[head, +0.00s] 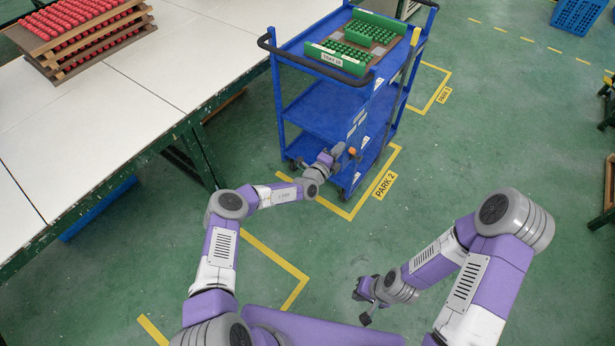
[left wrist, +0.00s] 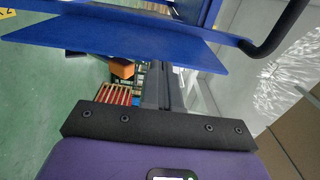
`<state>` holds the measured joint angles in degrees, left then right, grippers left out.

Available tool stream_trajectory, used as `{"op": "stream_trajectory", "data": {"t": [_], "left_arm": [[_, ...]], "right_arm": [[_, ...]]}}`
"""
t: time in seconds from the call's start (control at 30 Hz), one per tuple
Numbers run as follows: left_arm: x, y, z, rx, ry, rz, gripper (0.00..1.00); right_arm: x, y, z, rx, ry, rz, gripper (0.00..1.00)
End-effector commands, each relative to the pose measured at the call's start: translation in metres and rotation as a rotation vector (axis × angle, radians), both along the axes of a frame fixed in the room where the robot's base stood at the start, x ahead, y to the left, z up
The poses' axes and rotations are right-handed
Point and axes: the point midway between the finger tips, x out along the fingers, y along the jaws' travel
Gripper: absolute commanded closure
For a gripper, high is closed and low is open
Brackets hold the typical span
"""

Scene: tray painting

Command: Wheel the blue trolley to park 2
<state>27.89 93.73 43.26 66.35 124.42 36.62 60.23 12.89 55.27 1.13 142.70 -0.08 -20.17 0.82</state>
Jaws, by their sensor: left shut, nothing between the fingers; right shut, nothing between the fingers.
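The blue trolley (head: 322,108) stands upright with several shelves and a black handle (head: 318,73) at its near end. Its near wheels show inside the yellow corner lines beside the PARK 2 label (head: 385,185). My left gripper (head: 340,152) is shut and empty, low in front of the trolley's near end; I cannot tell whether it touches. In the left wrist view the shut fingers (left wrist: 157,78) point below a blue shelf (left wrist: 130,45). My right gripper (head: 364,300) is shut and empty over open floor.
A white-topped table (head: 110,115) runs along the left, with stacked trays of red pieces (head: 75,30). Another marked bay (head: 434,100) lies beyond, right of the trolley. A blue crate (head: 580,15) is far right. Floor right of PARK 2 is clear.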

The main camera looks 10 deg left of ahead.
Motion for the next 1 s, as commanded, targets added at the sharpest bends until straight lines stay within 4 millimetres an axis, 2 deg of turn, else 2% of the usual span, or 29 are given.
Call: {"op": "stream_trajectory", "data": {"t": [0.03, 0.13, 0.4, 0.6, 0.77, 1.0], "left_arm": [[-0.005, 0.001, 0.005, -0.001, 0.003, -0.003, 1.00], [-0.018, 0.004, 0.006, -0.001, 0.003, -0.011, 1.00], [-0.069, 0.029, 0.003, -0.001, 0.004, -0.010, 1.00], [-0.096, 0.041, 0.002, 0.001, 0.002, -0.011, 1.00], [-0.106, 0.045, 0.001, 0.000, 0.001, -0.011, 1.00], [-0.107, 0.045, 0.001, 0.001, 0.000, -0.013, 1.00]], "right_arm": [[0.000, 0.000, 0.011, 0.000, 0.000, 0.000, 1.00], [0.000, 0.000, 0.025, 0.000, 0.000, 0.000, 1.00], [0.000, 0.000, 0.042, 0.000, 0.000, 0.000, 1.00], [0.000, 0.000, 0.050, 0.000, 0.000, 0.000, 1.00], [0.000, 0.000, 0.051, 0.000, 0.000, 0.000, 1.00], [0.000, 0.000, 0.051, 0.000, 0.000, 0.000, 1.00]]}}
